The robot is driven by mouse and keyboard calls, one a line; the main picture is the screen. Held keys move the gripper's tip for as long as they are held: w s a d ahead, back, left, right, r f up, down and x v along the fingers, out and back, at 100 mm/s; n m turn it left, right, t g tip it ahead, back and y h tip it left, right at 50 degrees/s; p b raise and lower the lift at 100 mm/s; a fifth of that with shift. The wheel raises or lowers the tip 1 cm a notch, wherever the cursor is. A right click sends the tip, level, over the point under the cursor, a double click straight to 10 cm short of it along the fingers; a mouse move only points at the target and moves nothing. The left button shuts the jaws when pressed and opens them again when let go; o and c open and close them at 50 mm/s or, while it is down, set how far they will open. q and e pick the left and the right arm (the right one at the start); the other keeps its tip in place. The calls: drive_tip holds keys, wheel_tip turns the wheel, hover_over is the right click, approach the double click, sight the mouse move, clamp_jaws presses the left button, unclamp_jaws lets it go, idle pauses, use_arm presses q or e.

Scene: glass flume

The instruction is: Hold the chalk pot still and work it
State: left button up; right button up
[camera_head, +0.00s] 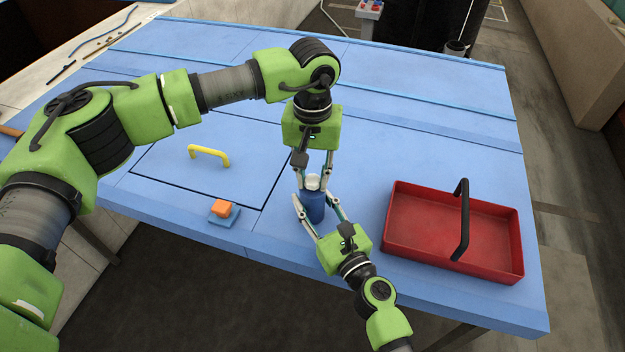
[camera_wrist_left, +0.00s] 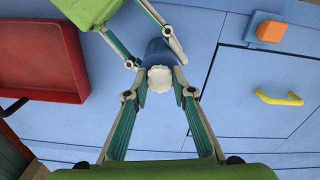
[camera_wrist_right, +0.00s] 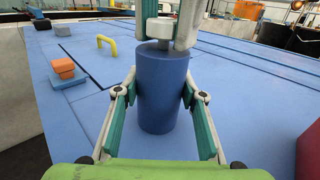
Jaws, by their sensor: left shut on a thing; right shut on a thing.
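The chalk pot (camera_head: 314,210) is a blue upright cylinder standing on the blue bench top. Its white knobbed cap (camera_head: 312,181) sits above it, with a short grey neck between them in the right wrist view. My left gripper (camera_head: 313,187) reaches down from above and is shut on the cap (camera_wrist_left: 159,79). My right gripper (camera_wrist_right: 160,85) is shut around the sides of the pot's body (camera_wrist_right: 163,95). In the left wrist view the cap covers part of the pot (camera_wrist_left: 158,50).
A red tray (camera_head: 400,238) with a black handle stands right of the pot. Left of it are a bench panel with a yellow handle (camera_head: 209,151) and an orange block (camera_head: 222,208) on a blue base. The bench's front edge is close.

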use_arm(q)
drive_tip(key=n, duration=0.3)
drive_tip(key=shift+n, duration=0.4)
drive_tip(key=n, duration=0.4)
drive_tip(key=o, duration=0.7)
drive_tip(key=m, duration=0.9)
drive_tip(key=shift+m, duration=0.4)
